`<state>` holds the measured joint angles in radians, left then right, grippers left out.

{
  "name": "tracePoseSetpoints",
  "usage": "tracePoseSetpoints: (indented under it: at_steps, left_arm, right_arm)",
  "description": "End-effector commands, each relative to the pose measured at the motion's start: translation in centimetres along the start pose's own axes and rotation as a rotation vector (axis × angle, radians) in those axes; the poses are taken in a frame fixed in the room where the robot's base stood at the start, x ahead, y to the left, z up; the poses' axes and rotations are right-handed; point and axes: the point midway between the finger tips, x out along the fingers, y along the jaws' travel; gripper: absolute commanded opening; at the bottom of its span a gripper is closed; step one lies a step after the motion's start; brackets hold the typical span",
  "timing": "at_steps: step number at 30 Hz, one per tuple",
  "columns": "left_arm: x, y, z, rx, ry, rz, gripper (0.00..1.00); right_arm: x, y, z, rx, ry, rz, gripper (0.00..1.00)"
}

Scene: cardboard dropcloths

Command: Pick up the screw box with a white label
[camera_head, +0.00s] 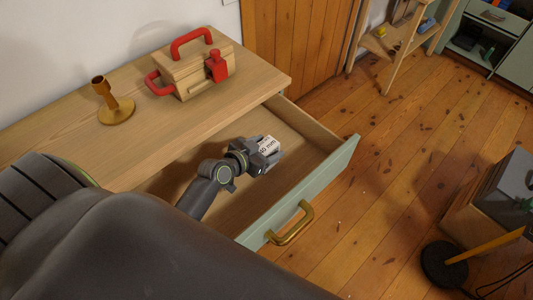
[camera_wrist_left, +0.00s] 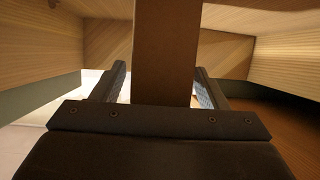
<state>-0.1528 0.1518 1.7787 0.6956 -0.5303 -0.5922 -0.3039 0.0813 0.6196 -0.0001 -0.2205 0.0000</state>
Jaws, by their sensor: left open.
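The screw box (camera_head: 268,145) shows a white label with "mm" print in the head view, inside the open drawer. My left gripper (camera_head: 264,150) reaches down into the drawer at the box and hides most of it. In the left wrist view, the brown side of the box (camera_wrist_left: 166,50) stands between the two fingers of my left gripper (camera_wrist_left: 160,85). The fingers are open, one on each side of it. A small gap shows at the left finger; the right finger is very close to the box. My right gripper is not in view.
The pale green drawer front (camera_head: 315,185) with a brass handle (camera_head: 291,225) and the wooden drawer walls enclose the space. On the dresser top (camera_head: 150,135) stand a wooden toolbox with red handles (camera_head: 190,75) and a brass candlestick (camera_head: 113,105). The drawer floor around the gripper looks clear.

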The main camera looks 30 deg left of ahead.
Motion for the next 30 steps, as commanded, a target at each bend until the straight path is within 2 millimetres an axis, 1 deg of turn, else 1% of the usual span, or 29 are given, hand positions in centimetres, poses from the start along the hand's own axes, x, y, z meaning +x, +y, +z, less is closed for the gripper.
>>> tracePoseSetpoints:
  at_steps: [7, 8, 20, 26, 28, 30]
  left_arm:
    - [0.2, 0.0, 0.0, 0.000, 0.000, 0.000, 0.67]
    - [0.2, 0.0, 0.0, 0.000, 0.000, 0.000, 0.66]
    - [0.2, 0.0, 0.0, 0.000, 0.000, 0.000, 0.14]
    - [0.2, 0.0, -0.1, 0.000, 0.002, -0.001, 0.13]
    - [0.1, 0.0, -0.4, 0.001, 0.003, 0.000, 0.13]
    - [-0.2, 0.0, -1.1, 0.002, 0.004, 0.001, 0.13]
  right_arm:
    - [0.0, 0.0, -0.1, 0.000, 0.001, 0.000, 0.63]
    - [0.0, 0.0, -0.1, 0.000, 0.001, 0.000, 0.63]
    - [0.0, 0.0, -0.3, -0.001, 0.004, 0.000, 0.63]
    - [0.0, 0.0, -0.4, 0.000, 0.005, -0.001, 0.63]
    - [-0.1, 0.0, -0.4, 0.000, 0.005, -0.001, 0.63]
    - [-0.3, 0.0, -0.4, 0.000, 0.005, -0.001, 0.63]
